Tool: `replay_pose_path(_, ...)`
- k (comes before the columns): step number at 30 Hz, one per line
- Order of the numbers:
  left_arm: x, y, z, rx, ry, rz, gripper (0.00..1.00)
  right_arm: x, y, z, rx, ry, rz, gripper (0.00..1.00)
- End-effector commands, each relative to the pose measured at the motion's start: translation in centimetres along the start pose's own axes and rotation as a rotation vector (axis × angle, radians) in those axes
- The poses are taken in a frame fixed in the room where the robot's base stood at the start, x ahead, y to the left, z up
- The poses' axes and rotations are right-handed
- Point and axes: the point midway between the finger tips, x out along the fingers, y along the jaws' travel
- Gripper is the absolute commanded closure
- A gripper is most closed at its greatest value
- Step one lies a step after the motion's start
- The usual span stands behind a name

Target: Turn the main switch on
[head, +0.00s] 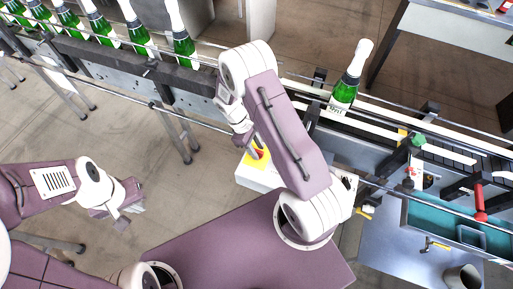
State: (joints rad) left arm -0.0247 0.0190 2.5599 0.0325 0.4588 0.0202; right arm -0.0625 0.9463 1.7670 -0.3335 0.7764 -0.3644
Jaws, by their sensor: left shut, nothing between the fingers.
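The main switch (259,157) shows as a red handle on a yellow plate, on top of a white box (258,181) beside the conveyor. My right arm reaches over it and hides part of the box and plate. My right gripper (257,148) points down at the red handle, with its fingertips at or just above it. I cannot tell whether it touches the handle or whether its fingers are apart. The handle's exact position is also unclear. My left gripper (124,222) is shut and empty, over bare floor at the left, well away from the switch.
A conveyor (185,82) with rails crosses behind the switch. Several green bottles with white tops stand on it at the left, and one green bottle (344,92) stands right of my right arm. A machine station with a green knob (418,140) and red handle (479,203) is at the right.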

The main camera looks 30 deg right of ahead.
Motion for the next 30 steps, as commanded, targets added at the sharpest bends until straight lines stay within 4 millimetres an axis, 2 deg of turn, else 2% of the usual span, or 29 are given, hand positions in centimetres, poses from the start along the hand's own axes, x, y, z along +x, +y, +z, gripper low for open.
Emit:
replay_pose_path(1, 0.00, 0.00, 0.00, 0.000, 0.000, 0.000, 1.00, -0.01, 0.00, 0.00, 0.000, 0.000, 0.000, 0.72)
replay_pose_path(4, 0.00, 0.00, 0.00, 0.000, 0.000, 0.000, 1.00, -0.03, 0.00, 0.00, 0.000, 0.000, 0.000, 1.00)
replay_pose_path(17, -0.06, 0.00, 0.00, 0.000, 0.000, 0.000, 1.00, -0.07, 0.05, 0.05, 0.051, -0.002, -0.021, 1.00)
replay_pose_path(30, -0.25, 0.01, -0.02, 0.000, 0.000, 0.000, 1.00, -0.11, 0.35, 0.05, 0.379, 0.000, -0.156, 1.00)
